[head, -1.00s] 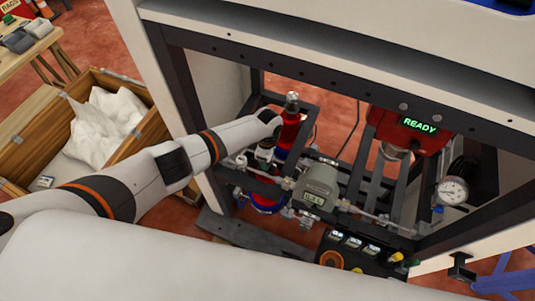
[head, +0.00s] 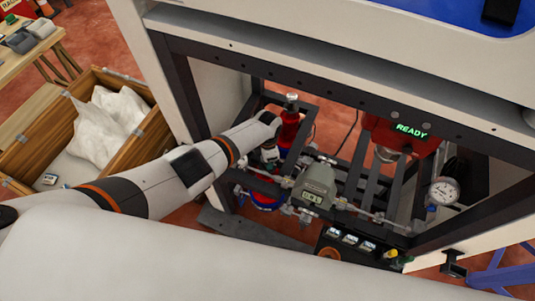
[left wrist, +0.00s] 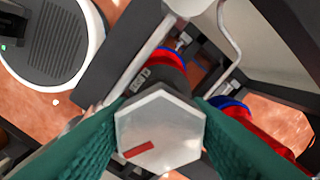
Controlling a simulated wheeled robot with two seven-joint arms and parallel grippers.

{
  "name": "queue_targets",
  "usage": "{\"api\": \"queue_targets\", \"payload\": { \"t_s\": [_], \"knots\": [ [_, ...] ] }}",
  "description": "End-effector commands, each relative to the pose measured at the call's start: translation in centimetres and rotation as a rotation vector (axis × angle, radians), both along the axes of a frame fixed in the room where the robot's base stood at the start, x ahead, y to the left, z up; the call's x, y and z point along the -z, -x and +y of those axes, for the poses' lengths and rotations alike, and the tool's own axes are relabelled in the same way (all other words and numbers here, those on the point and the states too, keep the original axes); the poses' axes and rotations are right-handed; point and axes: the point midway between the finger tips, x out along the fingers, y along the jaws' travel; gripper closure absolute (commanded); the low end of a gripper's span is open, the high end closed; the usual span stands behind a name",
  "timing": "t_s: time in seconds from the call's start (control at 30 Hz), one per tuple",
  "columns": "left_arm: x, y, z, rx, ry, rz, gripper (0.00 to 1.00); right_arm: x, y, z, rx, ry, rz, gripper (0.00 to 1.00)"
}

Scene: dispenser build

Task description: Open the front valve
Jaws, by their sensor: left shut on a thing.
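The front valve's hexagonal silver knob (left wrist: 160,131) fills the lower middle of the left wrist view. A short red mark (left wrist: 137,149) shows on its face, toward the lower left and slightly tilted. My left gripper (left wrist: 158,135) has green textured fingers on both sides of the knob and is shut on it. In the head view my left gripper (head: 270,157) is inside the dark frame, beside a red bottle (head: 288,132); my arm and wrist largely hide the knob there. My right gripper is not in view.
A grey meter (head: 318,186) with a small display stands right of my left gripper. A red unit reading READY (head: 405,137) and a round gauge (head: 445,191) are farther right. Dark frame bars (head: 345,78) surround the opening. A wooden crate (head: 120,150) stands at left.

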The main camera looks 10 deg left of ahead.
Motion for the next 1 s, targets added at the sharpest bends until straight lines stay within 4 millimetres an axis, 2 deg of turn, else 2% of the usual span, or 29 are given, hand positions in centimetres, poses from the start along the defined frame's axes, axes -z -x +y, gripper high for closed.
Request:
{"api": "queue_targets", "payload": {
  "t_s": [0.1,0.3,0.63,0.83,1.0],
  "knots": [
    [0.0,0.2,0.1,-0.037,-0.002,0.005,0.84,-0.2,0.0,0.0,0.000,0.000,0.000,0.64],
    [0.0,0.2,0.0,-0.267,-0.001,0.006,0.84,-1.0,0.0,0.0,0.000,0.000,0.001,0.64],
    [0.1,0.2,0.1,-0.312,-0.004,0.006,0.84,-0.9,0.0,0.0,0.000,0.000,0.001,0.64],
    [0.1,0.3,0.0,-0.533,-0.002,0.008,0.84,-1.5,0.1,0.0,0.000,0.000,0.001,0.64],
    [0.2,0.2,0.1,-0.603,-0.004,0.006,0.84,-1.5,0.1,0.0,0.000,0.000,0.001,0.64]
  ]
}}
